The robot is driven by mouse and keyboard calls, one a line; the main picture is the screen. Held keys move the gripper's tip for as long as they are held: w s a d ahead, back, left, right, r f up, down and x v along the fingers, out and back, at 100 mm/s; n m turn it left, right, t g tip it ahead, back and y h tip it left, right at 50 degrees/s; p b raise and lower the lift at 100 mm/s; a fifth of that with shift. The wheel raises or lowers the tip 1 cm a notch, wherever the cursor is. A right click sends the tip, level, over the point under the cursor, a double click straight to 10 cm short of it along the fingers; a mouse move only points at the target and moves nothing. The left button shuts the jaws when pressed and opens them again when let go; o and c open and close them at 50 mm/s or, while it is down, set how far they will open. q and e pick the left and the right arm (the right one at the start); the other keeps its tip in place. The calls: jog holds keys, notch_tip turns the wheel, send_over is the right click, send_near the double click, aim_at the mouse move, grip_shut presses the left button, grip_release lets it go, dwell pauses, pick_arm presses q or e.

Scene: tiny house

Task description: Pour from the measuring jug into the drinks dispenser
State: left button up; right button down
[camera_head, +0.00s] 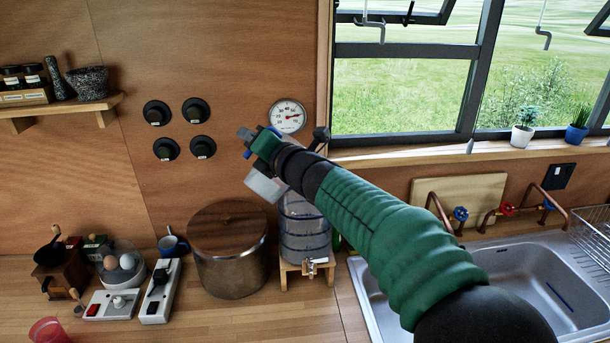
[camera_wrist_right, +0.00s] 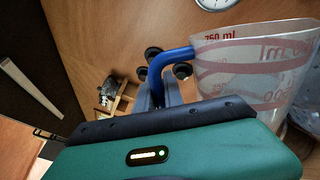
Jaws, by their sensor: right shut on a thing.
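My right gripper (camera_head: 258,142) is shut on the blue handle (camera_wrist_right: 172,58) of the measuring jug. The clear jug (camera_head: 265,186) hangs just beneath the gripper in the head view, at the upper left of the drinks dispenser. In the right wrist view the jug (camera_wrist_right: 245,70) shows red markings and "750 ml"; I cannot tell its contents. The drinks dispenser (camera_head: 305,232) is a clear ribbed vessel with a metal tap, on a small wooden stand. My forearm and the jug hide its top. My left gripper is not in view.
A large lidded pot (camera_head: 229,268) stands left of the dispenser. A sink (camera_head: 530,275) with copper taps is on the right. A dial (camera_head: 287,116) hangs on the wall behind.

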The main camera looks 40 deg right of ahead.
jog(key=shift+d+r+m+p, duration=0.25)
jog(key=shift+d+m+p, duration=0.3)
jog(key=shift+p, duration=0.3)
dwell(2.0)
